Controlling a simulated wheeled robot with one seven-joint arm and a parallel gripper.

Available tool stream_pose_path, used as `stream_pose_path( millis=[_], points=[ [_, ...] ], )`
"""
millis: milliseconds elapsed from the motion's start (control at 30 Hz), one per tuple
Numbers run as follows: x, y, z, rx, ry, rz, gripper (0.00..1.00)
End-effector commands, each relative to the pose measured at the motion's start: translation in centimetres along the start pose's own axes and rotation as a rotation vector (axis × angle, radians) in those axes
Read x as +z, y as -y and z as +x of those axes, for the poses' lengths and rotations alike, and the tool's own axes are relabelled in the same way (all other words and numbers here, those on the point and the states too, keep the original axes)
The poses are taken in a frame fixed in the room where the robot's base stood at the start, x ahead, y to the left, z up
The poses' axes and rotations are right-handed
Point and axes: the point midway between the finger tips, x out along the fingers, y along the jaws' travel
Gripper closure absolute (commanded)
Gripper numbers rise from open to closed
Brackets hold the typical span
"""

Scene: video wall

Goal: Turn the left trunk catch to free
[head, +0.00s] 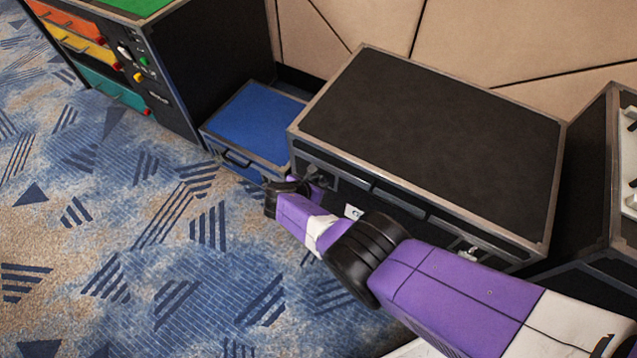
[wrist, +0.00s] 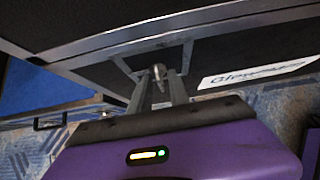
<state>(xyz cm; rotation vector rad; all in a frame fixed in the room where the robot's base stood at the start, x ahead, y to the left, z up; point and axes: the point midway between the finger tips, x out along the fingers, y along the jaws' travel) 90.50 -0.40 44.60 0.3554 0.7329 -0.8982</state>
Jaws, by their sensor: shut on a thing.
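The black trunk (head: 430,140) with metal edging stands against the wall, its lid down. It also fills the top of the wrist view (wrist: 110,65). My gripper (head: 318,181) is at the left part of the trunk's front face. In the wrist view its two fingers (wrist: 160,88) are closed around the left trunk catch (wrist: 159,72), a small metal piece just below the lid's edge strip. Most of the catch is hidden between the fingers, so its turn angle is hard to tell. The right catch (head: 468,253) shows on the front at the right.
A low blue-topped case (head: 258,124) stands close to the trunk's left. A black cabinet with coloured drawers (head: 90,55) is farther left. Another black case (head: 590,165) stands at the right. A white label (wrist: 258,73) is beside the catch. The carpet in front is clear.

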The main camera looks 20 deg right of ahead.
Motion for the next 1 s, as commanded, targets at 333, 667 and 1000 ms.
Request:
stream_pose_path(
  millis=[333, 667, 1000],
  points=[
    [0.0, 0.1, 0.1, 0.000, -0.001, 0.001, 0.72],
    [0.3, 0.0, -1.2, 0.002, 0.000, 0.001, 0.72],
    [0.3, 0.1, -5.7, 0.000, -0.001, -0.001, 0.72]
  ],
)
